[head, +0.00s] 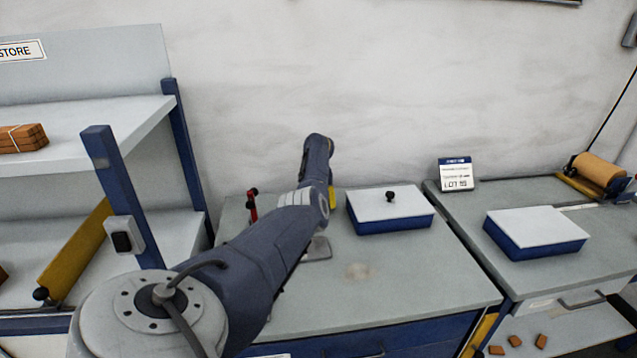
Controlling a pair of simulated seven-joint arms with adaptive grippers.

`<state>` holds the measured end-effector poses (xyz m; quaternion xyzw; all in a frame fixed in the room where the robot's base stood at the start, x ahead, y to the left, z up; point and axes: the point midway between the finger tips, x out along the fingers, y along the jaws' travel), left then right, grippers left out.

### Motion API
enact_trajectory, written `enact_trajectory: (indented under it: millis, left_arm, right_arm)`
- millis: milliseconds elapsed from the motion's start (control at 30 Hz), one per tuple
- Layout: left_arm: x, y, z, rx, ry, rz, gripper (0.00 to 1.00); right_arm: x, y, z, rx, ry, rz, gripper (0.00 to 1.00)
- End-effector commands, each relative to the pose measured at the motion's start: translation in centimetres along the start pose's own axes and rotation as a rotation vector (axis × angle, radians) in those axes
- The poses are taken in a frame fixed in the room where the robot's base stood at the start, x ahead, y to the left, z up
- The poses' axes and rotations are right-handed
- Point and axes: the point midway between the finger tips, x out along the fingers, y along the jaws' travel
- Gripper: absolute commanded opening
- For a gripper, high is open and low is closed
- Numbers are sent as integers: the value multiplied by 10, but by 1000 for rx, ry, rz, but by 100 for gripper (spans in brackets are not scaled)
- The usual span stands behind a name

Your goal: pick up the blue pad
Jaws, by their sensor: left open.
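My left arm (250,265) reaches from the lower left over the middle bench. My left gripper is open at its far end, but the arm covers most of it and its fingertips are not clear. I see no plain blue pad that I can name with certainty. A shallow blue box with a pale top and black knob (372,211) sits on the middle bench, right of the arm and apart from it. Another blue box with a pale top (520,229) lies on the right bench. My right gripper is not in view.
A shelf unit with blue posts (117,190) stands at the left, with brown blocks (22,138) on it. A red-handled tool (252,205) stands behind the arm. A label card (456,174) and a copper-coloured roll (598,172) are at the back right. The middle bench's front (420,290) is clear.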

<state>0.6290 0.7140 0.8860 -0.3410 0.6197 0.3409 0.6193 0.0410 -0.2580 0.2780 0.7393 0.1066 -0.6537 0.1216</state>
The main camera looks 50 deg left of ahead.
Motion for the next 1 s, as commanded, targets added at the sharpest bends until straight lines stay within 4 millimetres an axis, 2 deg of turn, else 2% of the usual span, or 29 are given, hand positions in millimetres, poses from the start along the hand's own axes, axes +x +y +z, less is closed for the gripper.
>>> enact_trajectory:
  millis: [133,633,1000]
  left_arm:
    - [0,0,0,0,0,0,72]
    - [0,0,0,0,1,0,14]
    - [-3,0,0,-1,2,1,12]
  right_arm:
    - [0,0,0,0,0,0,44]
    - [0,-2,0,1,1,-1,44]
    - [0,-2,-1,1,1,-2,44]
